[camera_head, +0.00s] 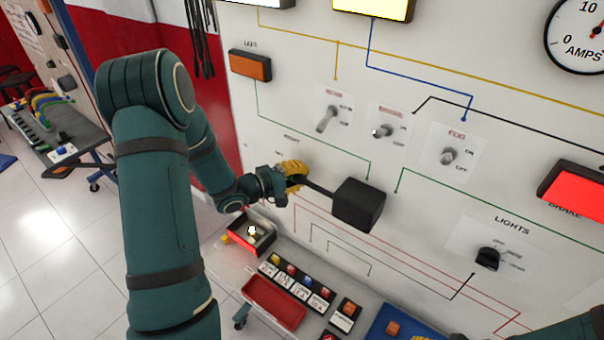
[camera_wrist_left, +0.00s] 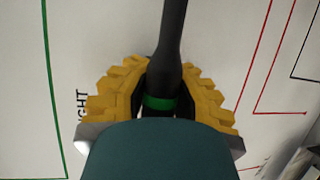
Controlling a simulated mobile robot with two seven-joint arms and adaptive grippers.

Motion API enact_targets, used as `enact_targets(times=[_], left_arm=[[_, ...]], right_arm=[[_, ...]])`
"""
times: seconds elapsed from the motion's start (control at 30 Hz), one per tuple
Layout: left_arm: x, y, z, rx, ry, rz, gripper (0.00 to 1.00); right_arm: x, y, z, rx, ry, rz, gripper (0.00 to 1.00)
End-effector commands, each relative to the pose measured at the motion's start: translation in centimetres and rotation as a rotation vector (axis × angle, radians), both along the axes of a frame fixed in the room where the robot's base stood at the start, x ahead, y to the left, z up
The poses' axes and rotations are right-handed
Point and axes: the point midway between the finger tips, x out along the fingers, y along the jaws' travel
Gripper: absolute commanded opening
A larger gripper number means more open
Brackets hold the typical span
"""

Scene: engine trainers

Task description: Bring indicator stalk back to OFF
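The indicator stalk (camera_head: 321,189) is a thin dark rod that sticks out to the left from a black box (camera_head: 358,204) on the white panel. My left gripper (camera_head: 294,174), with yellow fingers, is at the stalk's outer end. In the left wrist view, the stalk (camera_wrist_left: 171,45) runs between the two fingers (camera_wrist_left: 160,100), which sit close on both sides of it around a green band (camera_wrist_left: 160,103). The fingers look shut on it. The panel lettering beside the stalk is partly hidden.
Toggle switches (camera_head: 327,118) sit on the panel above the box, and a black LIGHTS knob (camera_head: 487,258) is at lower right. A red tray (camera_head: 274,302) and a row of labelled buttons lie below. An orange lamp (camera_head: 250,65) is at upper left.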

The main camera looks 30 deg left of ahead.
Motion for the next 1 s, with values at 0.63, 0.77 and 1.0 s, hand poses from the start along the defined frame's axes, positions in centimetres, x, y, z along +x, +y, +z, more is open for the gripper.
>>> enact_targets(times=[0.63,0.77,1.0], left_arm=[[-0.7,0.5,0.0,0.001,0.004,0.004,0.57],[-2.3,1.4,0.3,0.001,0.004,0.007,0.57],[-6.7,3.7,1.0,0.002,0.005,0.008,0.57]], right_arm=[[0.0,0.0,0.0,0.0,-0.001,0.0,0.47],[0.0,0.0,0.0,0.0,-0.001,0.0,0.47],[0.0,0.0,0.0,0.0,-0.001,0.0,0.47]])
